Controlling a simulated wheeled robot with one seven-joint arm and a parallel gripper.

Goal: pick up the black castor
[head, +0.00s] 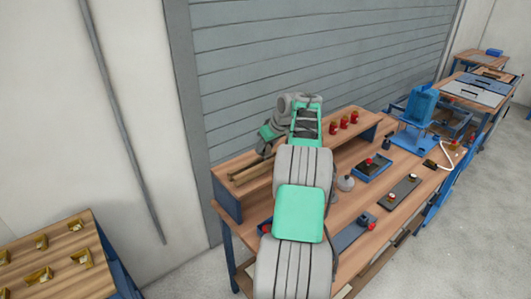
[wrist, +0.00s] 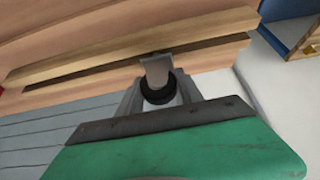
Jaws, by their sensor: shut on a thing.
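The black castor (wrist: 158,95) shows in the wrist view as a dark round wheel with a pale grey metal bracket above it. My gripper (wrist: 158,88) is shut on it, with a grey finger on each side. In the head view my gripper (head: 266,147) is over the left part of the raised wooden shelf, beside the wooden strips. The castor cannot be made out there. Whether it touches the shelf is hard to tell.
Wooden strips (head: 250,172) lie on the shelf, and they cross behind the castor in the wrist view (wrist: 90,66). Red-topped parts (head: 343,122) stand farther right. A grey shutter (head: 235,70) rises behind the bench. A blue press (head: 421,108) stands at the far right end.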

